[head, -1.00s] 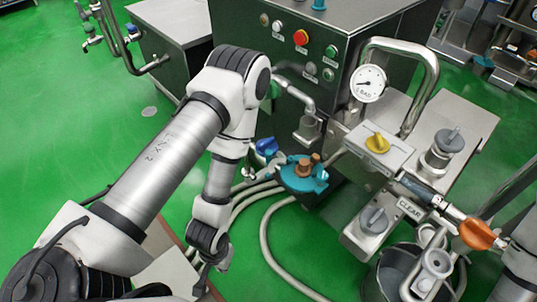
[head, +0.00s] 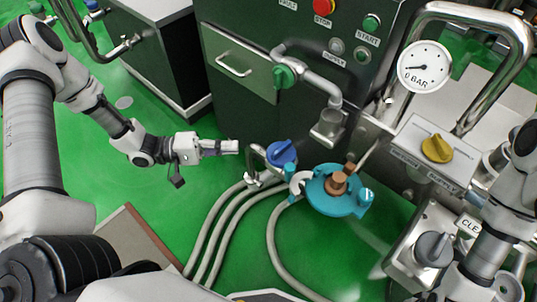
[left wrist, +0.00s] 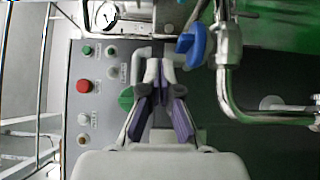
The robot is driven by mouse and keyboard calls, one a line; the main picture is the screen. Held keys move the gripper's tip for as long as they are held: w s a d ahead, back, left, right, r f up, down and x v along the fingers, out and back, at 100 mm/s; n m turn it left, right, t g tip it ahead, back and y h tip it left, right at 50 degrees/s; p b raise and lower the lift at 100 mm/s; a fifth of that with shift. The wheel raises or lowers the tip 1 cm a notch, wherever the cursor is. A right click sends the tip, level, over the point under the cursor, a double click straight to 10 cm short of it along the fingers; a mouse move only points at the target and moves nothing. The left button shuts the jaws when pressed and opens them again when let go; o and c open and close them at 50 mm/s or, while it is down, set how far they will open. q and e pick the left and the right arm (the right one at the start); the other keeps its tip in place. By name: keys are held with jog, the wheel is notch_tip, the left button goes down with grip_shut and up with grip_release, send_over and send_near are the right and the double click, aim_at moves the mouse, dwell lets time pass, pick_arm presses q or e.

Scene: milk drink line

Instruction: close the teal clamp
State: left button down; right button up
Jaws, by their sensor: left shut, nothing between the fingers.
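The teal clamp (head: 325,197) is right of centre in the head view, around a pipe joint with a copper-brown piece (head: 337,183) on top. I cannot tell from its shape whether it is open or shut. My left gripper (head: 236,147) is to the left of the clamp and apart from it. It points right, with its fingers together and nothing between them.
The blue valve handle (head: 282,153) stands between my left gripper and the clamp. A green handle (head: 285,77) on a bent pipe is above. Pale hoses (head: 272,250) run down below the clamp. A gauge (head: 424,67) and a yellow knob (head: 437,148) are to the right. Green floor lies open at left.

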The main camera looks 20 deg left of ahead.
aim_at(295, 176)
pick_arm(q)
jog(key=shift+w+d+r+b, duration=0.15)
jog(key=shift+d+b, duration=0.25)
jog(key=shift+d, duration=1.65)
jog(key=shift+w+d+b, duration=0.2)
jog(key=shift+d+b, duration=0.25)
jog(key=shift+d, duration=1.55)
jog(key=shift+w+d+r+b, duration=0.15)
jog(key=shift+d+b, duration=0.25)
jog(key=shift+d, duration=1.65)
jog(key=shift+f, duration=0.1)
